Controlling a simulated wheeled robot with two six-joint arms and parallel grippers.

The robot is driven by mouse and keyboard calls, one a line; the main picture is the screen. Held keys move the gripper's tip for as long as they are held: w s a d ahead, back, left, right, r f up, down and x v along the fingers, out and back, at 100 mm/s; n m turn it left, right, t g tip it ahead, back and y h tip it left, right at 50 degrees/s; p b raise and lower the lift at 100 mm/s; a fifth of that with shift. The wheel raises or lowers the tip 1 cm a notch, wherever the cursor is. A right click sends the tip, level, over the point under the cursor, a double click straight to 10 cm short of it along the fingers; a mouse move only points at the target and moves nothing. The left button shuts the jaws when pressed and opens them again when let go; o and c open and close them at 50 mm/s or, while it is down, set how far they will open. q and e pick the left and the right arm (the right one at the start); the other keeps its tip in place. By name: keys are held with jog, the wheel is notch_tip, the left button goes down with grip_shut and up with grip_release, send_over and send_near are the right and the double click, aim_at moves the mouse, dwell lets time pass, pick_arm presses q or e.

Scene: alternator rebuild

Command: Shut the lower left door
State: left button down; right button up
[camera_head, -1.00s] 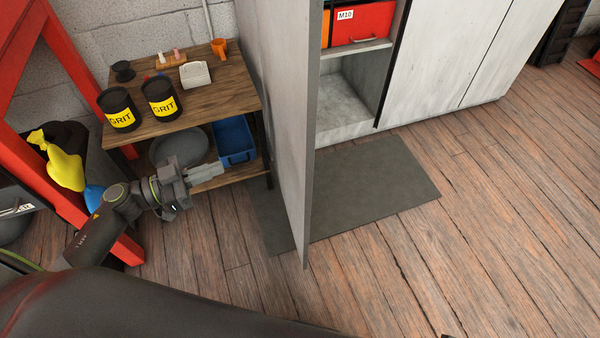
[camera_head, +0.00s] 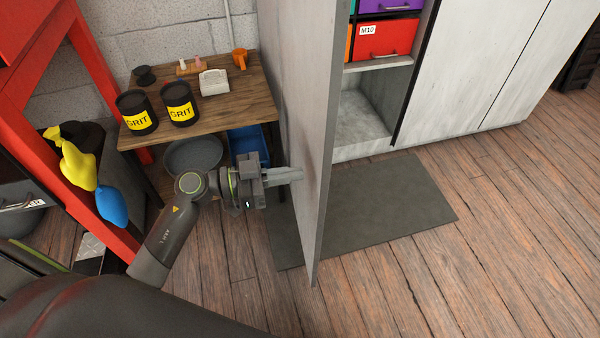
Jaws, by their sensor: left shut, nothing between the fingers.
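The lower left door (camera_head: 318,165) is a tall grey-white panel standing wide open, swung out from the cabinet toward me. The open compartment (camera_head: 362,120) of the cabinet shows to its right. My left gripper (camera_head: 297,175) is shut and empty. Its fingertips are at the left face of the door, near its outer edge and low down; they look to be touching it or very close. My right gripper is not in view.
A wooden bench (camera_head: 240,100) with black GRIT tins (camera_head: 180,103) stands left of the door. A blue bin (camera_head: 248,146) is under it. A red frame (camera_head: 85,200) stands at far left. A dark mat (camera_head: 390,205) and clear wooden floor lie right of the door.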

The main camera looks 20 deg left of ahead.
pick_arm(q)
jog(key=shift+x, duration=1.2)
